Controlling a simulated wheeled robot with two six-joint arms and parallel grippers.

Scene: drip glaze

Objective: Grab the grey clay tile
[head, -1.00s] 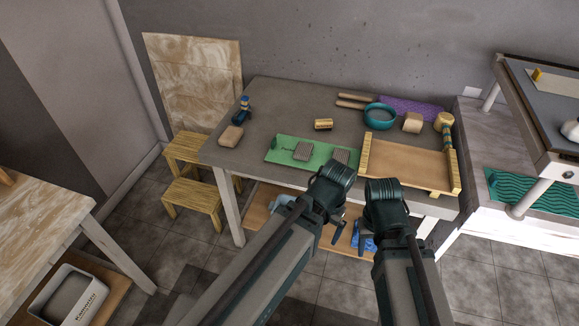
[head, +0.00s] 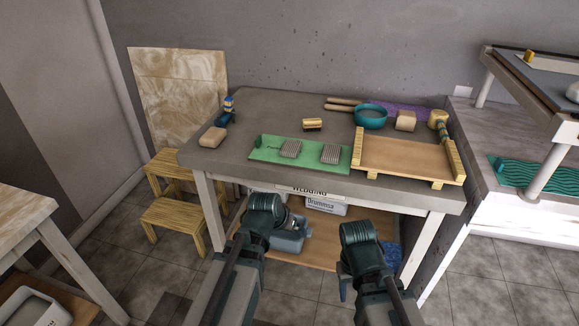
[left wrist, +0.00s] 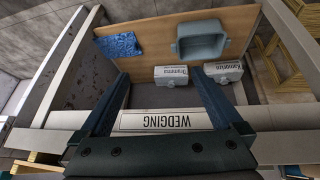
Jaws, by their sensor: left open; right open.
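No tile shows in the left wrist view.
A wooden tray-like board (head: 405,159) stands right of the mat. Behind are a teal bowl (head: 370,118), a purple mat and clay blocks. The lower shelf (left wrist: 150,35) holds a grey basin (left wrist: 200,40), labelled bins and a blue cloth (left wrist: 118,46). Wooden steps (head: 172,215) stand left.

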